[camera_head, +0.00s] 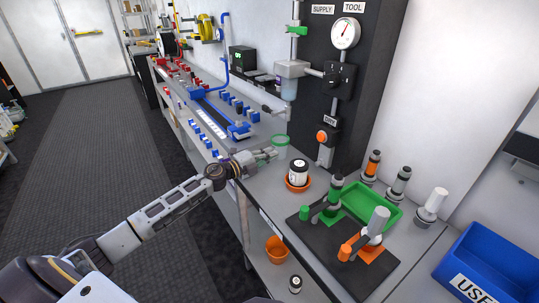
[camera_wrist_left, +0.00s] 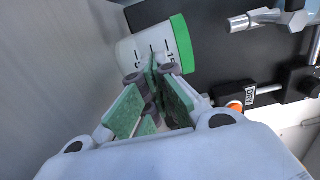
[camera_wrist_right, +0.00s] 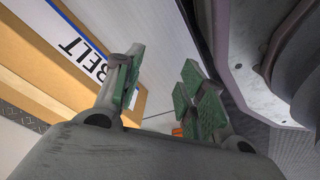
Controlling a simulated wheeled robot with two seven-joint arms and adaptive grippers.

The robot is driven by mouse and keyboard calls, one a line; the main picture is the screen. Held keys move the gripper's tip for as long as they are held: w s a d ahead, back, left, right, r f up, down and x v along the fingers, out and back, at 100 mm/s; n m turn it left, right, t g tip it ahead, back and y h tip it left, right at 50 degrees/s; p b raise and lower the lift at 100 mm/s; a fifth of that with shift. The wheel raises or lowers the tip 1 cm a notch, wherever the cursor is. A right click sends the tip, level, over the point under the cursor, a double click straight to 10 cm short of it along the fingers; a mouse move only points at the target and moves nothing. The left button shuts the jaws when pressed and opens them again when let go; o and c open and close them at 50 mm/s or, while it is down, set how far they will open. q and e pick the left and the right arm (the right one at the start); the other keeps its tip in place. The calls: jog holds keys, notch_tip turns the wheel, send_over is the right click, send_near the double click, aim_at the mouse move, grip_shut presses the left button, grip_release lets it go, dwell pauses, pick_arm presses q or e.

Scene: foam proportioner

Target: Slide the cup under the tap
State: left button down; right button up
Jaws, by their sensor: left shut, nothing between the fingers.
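The cup (camera_head: 281,140), pale with a green rim and dark marks, stands on the bench at the foot of the dark panel. It also shows in the left wrist view (camera_wrist_left: 160,48), just beyond my left fingertips. The tap (camera_head: 270,109) is a grey spout below the clear reservoir, behind and left of the cup; a metal spout shows at upper right in the left wrist view (camera_wrist_left: 255,20). My left gripper (camera_head: 265,157) is shut and empty, close against the cup's side; contact is unclear. My right gripper (camera_wrist_right: 160,88) is open and empty, away from the cup.
A white jar with a dark lid (camera_head: 298,172) sits in an orange dish (camera_head: 298,185) right of my left gripper. A green tray (camera_head: 366,205), handled tools on a dark mat (camera_head: 318,234) and a blue bin (camera_head: 492,262) lie nearer. Blue fixtures (camera_head: 238,130) stand farther along the bench.

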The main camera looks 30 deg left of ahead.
aim_at(277, 150)
pick_arm(q)
jog(key=shift+w+d, duration=0.1)
jog(key=shift+w, duration=0.05)
dwell(0.3)
jog(key=shift+w, duration=0.15)
jog(key=shift+p+x, duration=0.55)
jog(key=shift+x, duration=0.95)
pick_arm(e)
jog(key=shift+s+d+f, duration=0.3)
jog(key=shift+s+f, duration=0.2)
jog(key=shift+s+d+f, duration=0.25)
jog(key=shift+s+f, duration=0.25)
pick_arm(q)
jog(key=shift+w+d, duration=0.1)
pick_arm(e)
jog(key=shift+w+d+f, duration=0.1)
jog(key=shift+w+d, duration=0.2)
jog(key=shift+w, duration=0.05)
pick_arm(q)
jog(key=shift+f, duration=0.1)
pick_arm(e)
jog(key=shift+s, duration=0.25)
